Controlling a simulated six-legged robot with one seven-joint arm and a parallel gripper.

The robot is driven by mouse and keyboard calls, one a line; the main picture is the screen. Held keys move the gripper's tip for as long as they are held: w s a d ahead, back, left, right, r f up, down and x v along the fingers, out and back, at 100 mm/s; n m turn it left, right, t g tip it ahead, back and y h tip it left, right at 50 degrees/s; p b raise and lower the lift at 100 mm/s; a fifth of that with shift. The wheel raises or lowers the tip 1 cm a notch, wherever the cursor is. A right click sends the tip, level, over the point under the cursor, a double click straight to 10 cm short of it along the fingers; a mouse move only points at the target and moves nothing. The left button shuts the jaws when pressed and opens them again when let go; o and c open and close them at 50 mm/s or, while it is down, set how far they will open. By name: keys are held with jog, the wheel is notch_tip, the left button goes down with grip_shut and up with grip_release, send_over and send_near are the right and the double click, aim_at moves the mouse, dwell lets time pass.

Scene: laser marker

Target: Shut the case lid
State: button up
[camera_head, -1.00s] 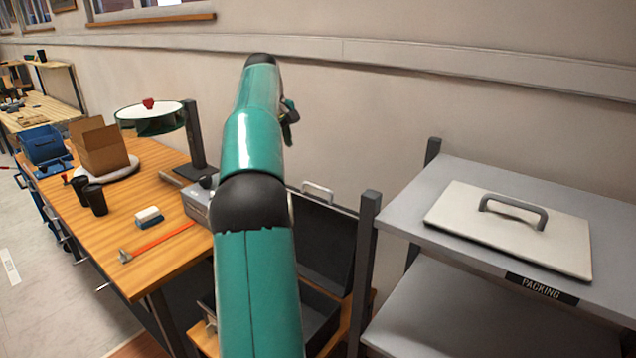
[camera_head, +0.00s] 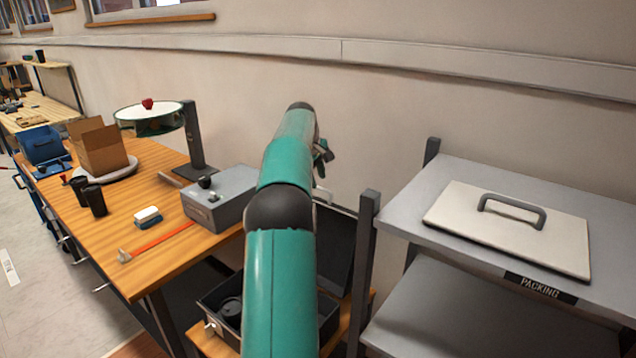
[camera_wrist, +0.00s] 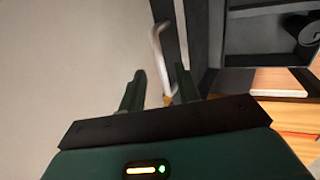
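The black case (camera_head: 217,322) stands on a low wooden surface between the workbench and the shelf unit. Its lid (camera_head: 338,240) is raised, standing upright at the back, partly hidden by my arm. My gripper (camera_head: 322,158) is above the lid, mostly behind my arm in the head view. In the wrist view my gripper (camera_wrist: 158,88) has its fingers apart with nothing held. The pale lid handle (camera_wrist: 157,48) shows just beyond the fingertips, beside the lid edge (camera_wrist: 182,40). The case interior, with a dark round item (camera_wrist: 300,28), is at the right.
A grey box (camera_head: 228,195) sits on the wooden workbench (camera_head: 165,250) at the left. The grey shelf unit (camera_head: 400,215), with a pale handled panel (camera_head: 500,235) on top, stands close at the right. The wall is behind the case.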

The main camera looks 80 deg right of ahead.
jog(key=shift+x, duration=1.2)
grip_shut()
